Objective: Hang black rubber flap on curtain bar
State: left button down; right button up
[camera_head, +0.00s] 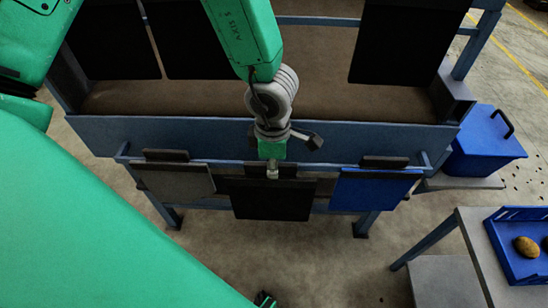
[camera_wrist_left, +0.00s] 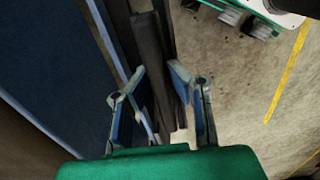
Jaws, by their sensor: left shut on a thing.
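A black rubber flap (camera_head: 270,202) hangs at the middle of the lower blue rack, between a grey flap (camera_head: 175,184) and a blue flap (camera_head: 374,190). Each has a dark block at its top. My left gripper (camera_head: 272,173) is shut on the black flap's top block. In the left wrist view, the fingers (camera_wrist_left: 165,105) stand either side of the dark flap (camera_wrist_left: 152,65). More black flaps hang higher up, two at the left (camera_head: 110,42) and one at the right (camera_head: 402,40), with a gap between them. The curtain bar (camera_head: 318,21) shows across that gap.
A blue beam (camera_head: 200,136) of the grader runs just behind the rack. A blue lidded bin (camera_head: 485,150) stands at the right. A side table (camera_head: 475,235) holds a blue crate (camera_head: 503,252) with potatoes. The floor in front of the rack is clear.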

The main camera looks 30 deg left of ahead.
pick_arm(q)
jog(key=shift+s+d+b, duration=0.55)
jog(key=shift+s, duration=0.3)
jog(key=shift+s+d+b, duration=0.5)
jog(key=shift+s, duration=0.35)
